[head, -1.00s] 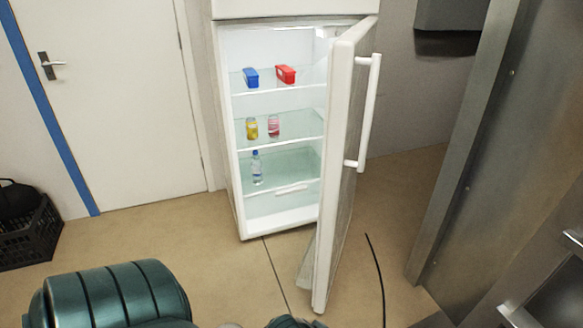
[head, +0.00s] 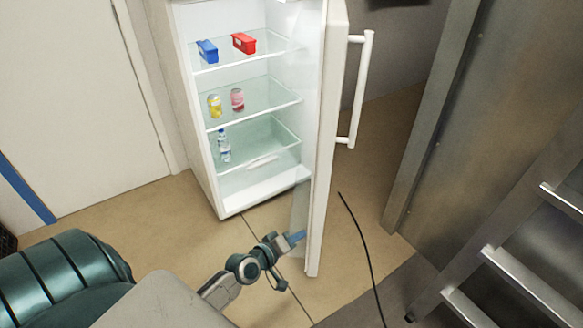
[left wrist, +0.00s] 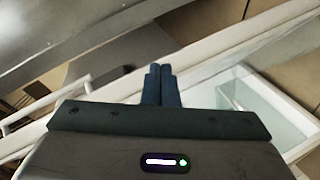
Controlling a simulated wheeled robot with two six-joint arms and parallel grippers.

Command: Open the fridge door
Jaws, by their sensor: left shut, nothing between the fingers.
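The white fridge (head: 205,165) stands with its door (head: 325,150) swung wide open to the right, so its lit shelves show. The long white door handle (head: 362,90) is on the door's outer side. My left gripper (head: 298,238) is at the inner side of the door, low down near its bottom part. Its blue fingers are shut and empty. In the left wrist view the closed fingers (left wrist: 162,84) point at the pale door edge (left wrist: 200,70); whether they touch it I cannot tell. My right gripper is in neither view.
On the shelves are a blue box (head: 208,51), a red box (head: 244,43), a yellow can (head: 215,106), a pink can (head: 237,99) and a bottle (head: 223,146). A black cable (head: 362,245) lies on the floor. Metal cabinets (head: 480,120) stand at right.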

